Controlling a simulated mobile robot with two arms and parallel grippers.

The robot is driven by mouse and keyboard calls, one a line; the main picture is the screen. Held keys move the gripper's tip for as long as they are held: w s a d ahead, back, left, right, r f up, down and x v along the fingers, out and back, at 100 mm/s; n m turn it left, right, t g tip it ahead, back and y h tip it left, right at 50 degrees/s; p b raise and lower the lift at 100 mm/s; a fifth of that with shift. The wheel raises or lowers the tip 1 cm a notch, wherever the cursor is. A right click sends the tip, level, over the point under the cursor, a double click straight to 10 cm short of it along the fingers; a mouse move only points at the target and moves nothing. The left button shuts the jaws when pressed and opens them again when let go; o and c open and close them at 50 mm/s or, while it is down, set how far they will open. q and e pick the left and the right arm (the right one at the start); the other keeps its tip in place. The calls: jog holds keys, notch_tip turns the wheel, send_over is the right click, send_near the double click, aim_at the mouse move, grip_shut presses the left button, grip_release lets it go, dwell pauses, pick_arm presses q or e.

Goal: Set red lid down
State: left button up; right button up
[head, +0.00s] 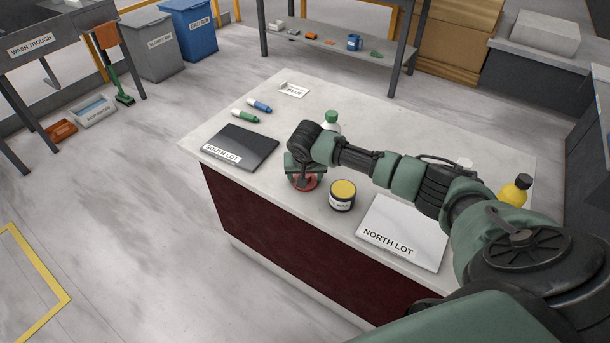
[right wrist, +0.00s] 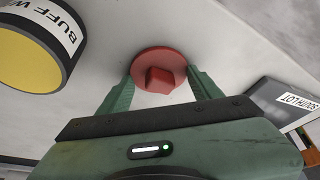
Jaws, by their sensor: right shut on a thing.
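The red lid (head: 303,183), a round disc with a square knob, is low over the front edge area of the stone slab (head: 300,110), between the dark SOUTH LOT plate and the black wax tin. My right gripper (head: 305,178) is shut on the lid from above. In the right wrist view the lid (right wrist: 158,70) shows between the two green fingers (right wrist: 160,92). I cannot tell whether its underside touches the slab. The wax tin (head: 342,195) is black with a yellow top and also shows in the right wrist view (right wrist: 38,45). My left gripper is not in view.
The dark SOUTH LOT plate (head: 240,147) lies left and the white NORTH LOT plate (head: 403,232) right. Green (head: 245,116) and blue (head: 259,105) tubes lie behind. A green-capped bottle (head: 331,120) and a yellow bottle (head: 515,191) stand near my arm.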

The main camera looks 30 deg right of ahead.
jog(key=o, duration=1.5)
jog(key=shift+o, duration=0.2)
